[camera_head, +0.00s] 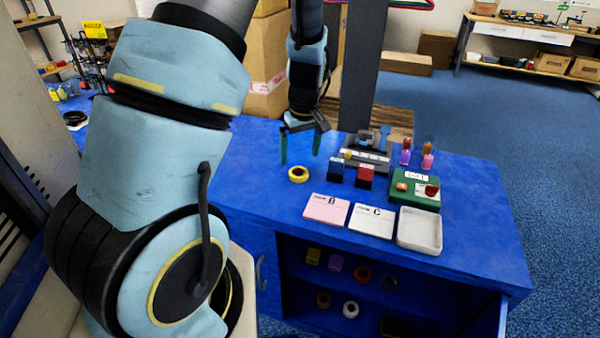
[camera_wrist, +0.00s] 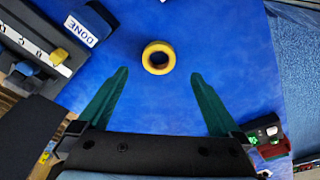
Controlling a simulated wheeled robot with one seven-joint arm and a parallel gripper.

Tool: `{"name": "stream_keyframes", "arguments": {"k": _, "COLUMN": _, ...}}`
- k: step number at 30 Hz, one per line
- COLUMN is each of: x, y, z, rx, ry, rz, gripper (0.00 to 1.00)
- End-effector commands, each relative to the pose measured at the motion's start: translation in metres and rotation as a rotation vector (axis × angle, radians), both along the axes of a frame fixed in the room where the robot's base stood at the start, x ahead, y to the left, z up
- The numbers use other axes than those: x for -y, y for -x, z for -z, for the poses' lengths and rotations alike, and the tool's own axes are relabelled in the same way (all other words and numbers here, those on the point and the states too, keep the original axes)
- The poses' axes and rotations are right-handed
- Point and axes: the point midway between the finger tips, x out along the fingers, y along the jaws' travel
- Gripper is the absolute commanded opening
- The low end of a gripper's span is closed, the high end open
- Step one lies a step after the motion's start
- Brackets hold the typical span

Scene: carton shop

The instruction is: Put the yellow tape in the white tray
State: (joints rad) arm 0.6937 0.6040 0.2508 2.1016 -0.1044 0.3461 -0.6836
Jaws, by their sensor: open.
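The yellow tape (camera_head: 298,174) is a small ring lying flat on the blue table top, near its left part. In the wrist view the yellow tape (camera_wrist: 158,57) lies ahead of and between my two green fingers, with its dark hole facing up. My gripper (camera_head: 300,148) is open and empty above the table, a little behind the tape and not touching it; its spread fingers also show in the wrist view (camera_wrist: 158,88). The white tray (camera_head: 419,231) is empty and stands at the front right of the table top.
A pink card B (camera_head: 327,209) and a white card C (camera_head: 371,221) lie left of the tray. A blue block (camera_head: 336,170) and a red block (camera_head: 365,176) stand right of the tape. A green board (camera_head: 414,190) lies behind the tray. More tapes sit on the shelf below.

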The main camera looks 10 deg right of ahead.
Motion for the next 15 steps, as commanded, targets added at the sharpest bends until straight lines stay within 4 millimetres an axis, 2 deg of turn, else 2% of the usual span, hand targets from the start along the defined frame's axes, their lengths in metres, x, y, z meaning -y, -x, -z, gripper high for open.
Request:
{"name": "stream_keyframes", "arguments": {"k": 8, "x": -0.001, "y": -0.003, "z": 0.02, "rx": -0.002, "ry": 0.0, "rz": 0.0, "gripper": 1.0}}
{"name": "stream_keyframes", "arguments": {"k": 15, "x": -0.001, "y": -0.009, "z": 0.052, "rx": -0.003, "ry": -0.001, "rz": 0.0, "gripper": 1.0}}
